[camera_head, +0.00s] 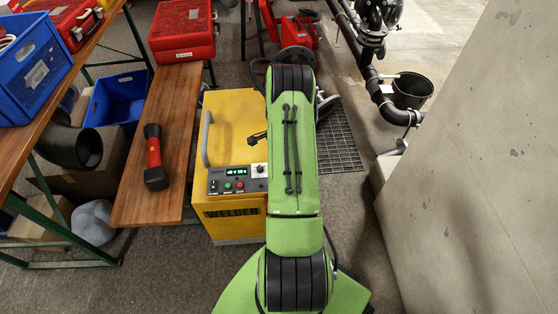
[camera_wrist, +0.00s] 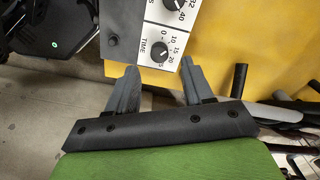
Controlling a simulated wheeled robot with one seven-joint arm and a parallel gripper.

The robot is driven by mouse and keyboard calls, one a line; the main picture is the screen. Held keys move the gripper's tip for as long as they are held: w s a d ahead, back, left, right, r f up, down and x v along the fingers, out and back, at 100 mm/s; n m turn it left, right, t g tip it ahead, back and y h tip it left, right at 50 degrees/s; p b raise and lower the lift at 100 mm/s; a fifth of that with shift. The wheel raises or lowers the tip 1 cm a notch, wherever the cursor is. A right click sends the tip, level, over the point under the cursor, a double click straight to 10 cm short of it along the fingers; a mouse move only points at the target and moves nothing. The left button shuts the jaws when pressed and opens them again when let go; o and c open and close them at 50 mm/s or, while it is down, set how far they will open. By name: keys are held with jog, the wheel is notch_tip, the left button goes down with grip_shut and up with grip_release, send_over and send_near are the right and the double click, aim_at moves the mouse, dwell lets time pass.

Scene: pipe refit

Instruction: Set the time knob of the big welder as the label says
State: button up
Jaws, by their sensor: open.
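The big yellow welder (camera_head: 232,120) stands in the middle of the head view. Its front panel (camera_head: 222,186) has a lit green display, small buttons and a knob; my arm covers the right side. In the wrist view the TIME knob (camera_wrist: 160,52) is black and round on a white scale marked from 0 to 20. I cannot tell its exact setting. My gripper (camera_wrist: 159,64) is open, its fingertips on either side of the TIME knob at the panel's edge. Contact is not clear. In the head view my arm hides the gripper. No setting label is readable.
A second knob (camera_wrist: 170,4) sits above the TIME knob in the wrist view. A concrete wall (camera_head: 470,170) stands right. A floor grating (camera_head: 338,150) lies behind my arm.

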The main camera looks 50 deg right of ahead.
notch_tip(320, 180, up, 11)
jog(key=p, duration=0.3)
jog(key=shift+r, duration=0.2)
